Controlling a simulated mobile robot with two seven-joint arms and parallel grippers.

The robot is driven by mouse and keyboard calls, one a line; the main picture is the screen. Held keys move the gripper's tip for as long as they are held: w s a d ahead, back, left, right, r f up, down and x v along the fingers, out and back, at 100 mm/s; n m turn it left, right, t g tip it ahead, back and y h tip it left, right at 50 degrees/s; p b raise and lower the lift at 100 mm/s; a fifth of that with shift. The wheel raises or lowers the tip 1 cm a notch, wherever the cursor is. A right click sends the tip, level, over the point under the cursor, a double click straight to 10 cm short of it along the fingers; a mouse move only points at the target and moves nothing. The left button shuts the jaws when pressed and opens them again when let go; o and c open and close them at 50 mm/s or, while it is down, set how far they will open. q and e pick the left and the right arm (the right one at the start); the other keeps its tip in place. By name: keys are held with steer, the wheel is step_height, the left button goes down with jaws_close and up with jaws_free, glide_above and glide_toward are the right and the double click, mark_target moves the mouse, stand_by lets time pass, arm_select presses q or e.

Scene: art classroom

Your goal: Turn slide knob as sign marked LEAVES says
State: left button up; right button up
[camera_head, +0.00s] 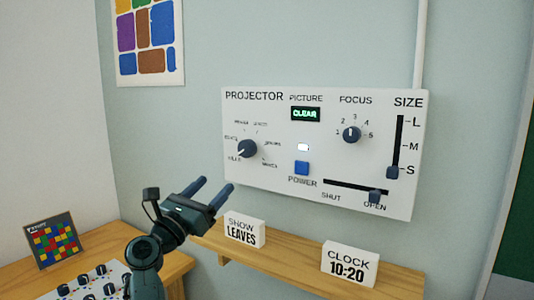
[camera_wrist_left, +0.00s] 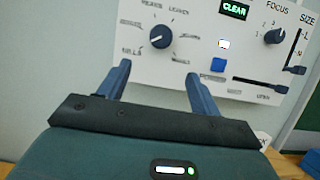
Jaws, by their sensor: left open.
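The white projector panel (camera_head: 280,185) hangs on the wall. A white sign (camera_head: 243,231) reads SHOW LEAVES. My left gripper (camera_head: 214,187) is open and empty, below and left of the knob, not touching it. My right gripper is not in view.
A wooden shelf (camera_head: 290,262) under the panel bears the sign and a CLOCK 10:20 block (camera_head: 350,263). The panel also has a focus knob (camera_head: 352,134), a blue power button (camera_head: 302,168), a size slider (camera_head: 394,172) at S and a shutter slider (camera_head: 375,196) near OPEN.

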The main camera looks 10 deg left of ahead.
mark_target(244, 152)
arm_select(q)
steer(key=x, duration=0.4)
steer(key=p+x, duration=0.1)
steer(key=x, duration=0.6)
steer(key=shift+w+r+p, duration=0.2)
steer(key=shift+r+p, duration=0.1)
steer(key=shift+r, duration=0.2)
steer(key=shift+w+d+r, duration=0.2)
steer(key=shift+w+d, duration=0.05)
steer(key=shift+w, duration=0.35)
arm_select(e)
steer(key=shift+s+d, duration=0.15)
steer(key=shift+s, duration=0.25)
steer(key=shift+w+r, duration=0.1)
